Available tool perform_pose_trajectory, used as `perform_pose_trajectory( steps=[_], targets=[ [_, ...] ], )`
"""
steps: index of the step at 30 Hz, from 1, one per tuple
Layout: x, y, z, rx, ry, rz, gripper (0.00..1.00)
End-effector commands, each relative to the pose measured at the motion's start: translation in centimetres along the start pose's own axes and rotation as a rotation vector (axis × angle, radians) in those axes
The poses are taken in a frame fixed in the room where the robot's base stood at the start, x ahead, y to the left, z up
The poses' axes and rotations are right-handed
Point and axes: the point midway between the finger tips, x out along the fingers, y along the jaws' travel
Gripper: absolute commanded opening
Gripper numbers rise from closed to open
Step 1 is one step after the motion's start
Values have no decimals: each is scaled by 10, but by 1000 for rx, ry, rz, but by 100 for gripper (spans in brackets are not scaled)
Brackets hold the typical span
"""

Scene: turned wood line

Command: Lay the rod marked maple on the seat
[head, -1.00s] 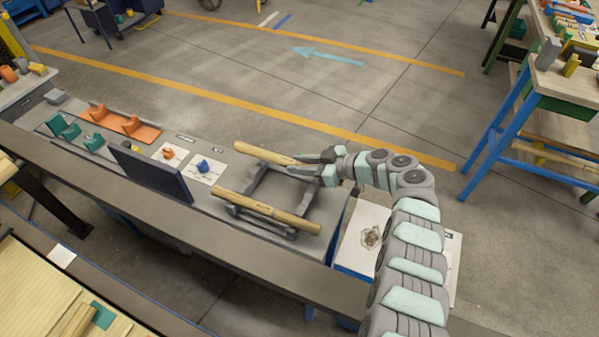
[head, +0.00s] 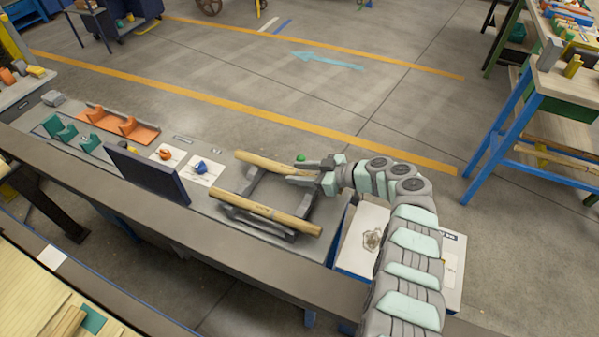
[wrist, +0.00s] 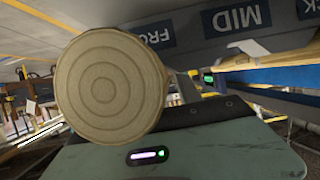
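Two pale wooden rods lie across a dark grey cradle (head: 246,185) on the bench, a far rod (head: 262,161) and a near rod (head: 265,212). No maple marking is readable on either. My gripper (head: 300,170) is at the right end of the far rod, with its fingers on either side of it; whether they press on the wood is unclear. In the wrist view the round, ringed end of a rod (wrist: 108,81) is close to the camera. An orange holder (head: 118,125) and a teal holder (head: 68,132) stand at the bench's left; which is the seat is unclear.
The wrist view shows a FRONT and MID label strip (wrist: 243,14).

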Motion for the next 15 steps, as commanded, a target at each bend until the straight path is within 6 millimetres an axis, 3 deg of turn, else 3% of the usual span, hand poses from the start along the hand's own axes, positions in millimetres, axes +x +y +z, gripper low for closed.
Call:
perform_pose_trajectory(
  steps=[15],
  targets=[
    [-2, 0, -5, 0, 0, 0, 49]
  ],
)
